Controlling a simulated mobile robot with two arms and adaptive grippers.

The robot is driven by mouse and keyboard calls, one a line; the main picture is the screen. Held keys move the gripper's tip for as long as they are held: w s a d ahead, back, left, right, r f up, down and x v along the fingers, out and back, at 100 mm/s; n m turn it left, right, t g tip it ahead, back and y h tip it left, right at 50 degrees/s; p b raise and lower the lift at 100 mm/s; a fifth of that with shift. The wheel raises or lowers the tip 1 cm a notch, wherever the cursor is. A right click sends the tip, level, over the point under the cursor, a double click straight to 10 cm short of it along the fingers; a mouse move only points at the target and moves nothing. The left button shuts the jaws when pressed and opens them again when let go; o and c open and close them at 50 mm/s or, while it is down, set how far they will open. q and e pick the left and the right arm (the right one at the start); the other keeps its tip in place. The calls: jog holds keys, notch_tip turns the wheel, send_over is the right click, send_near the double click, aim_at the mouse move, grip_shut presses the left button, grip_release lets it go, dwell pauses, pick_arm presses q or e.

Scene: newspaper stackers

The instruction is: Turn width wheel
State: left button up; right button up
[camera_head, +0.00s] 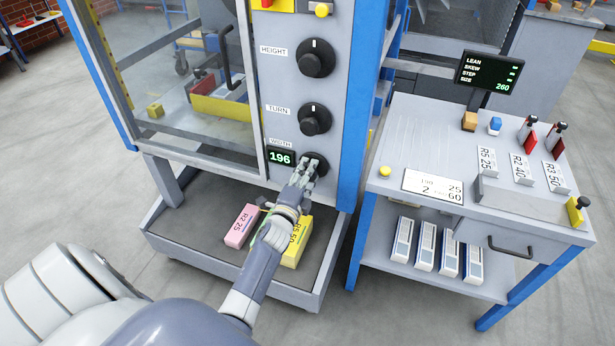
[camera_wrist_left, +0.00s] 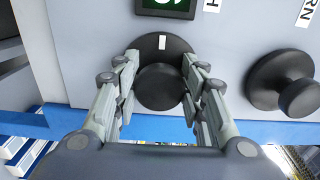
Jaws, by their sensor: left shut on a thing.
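The width wheel (camera_head: 316,163) is a black round knob on the grey machine front, under the WIDTH label (camera_head: 281,143). A small display (camera_head: 281,158) beside it reads 196. My left gripper (camera_head: 309,166) is at the wheel and covers part of it in the head view. In the left wrist view the wheel (camera_wrist_left: 162,85) sits between the two fingers of the left gripper (camera_wrist_left: 162,100), which is shut on its hub. A white mark (camera_wrist_left: 162,43) shows on the wheel's rim. My right gripper is not in view.
The TURN knob (camera_head: 314,119) and HEIGHT knob (camera_head: 316,59) are above the wheel. A pink block (camera_head: 241,226) and a yellow block (camera_head: 298,243) lie in the tray below. A side table (camera_head: 400,150) with cards and a screen (camera_head: 489,73) stands at the right.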

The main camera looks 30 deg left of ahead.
pick_arm(q)
jog(key=shift+f+m, duration=0.1)
jog(key=shift+m, duration=0.4)
jog(key=o, duration=1)
jog(key=shift+o, duration=0.2)
jog(key=v, duration=1.2)
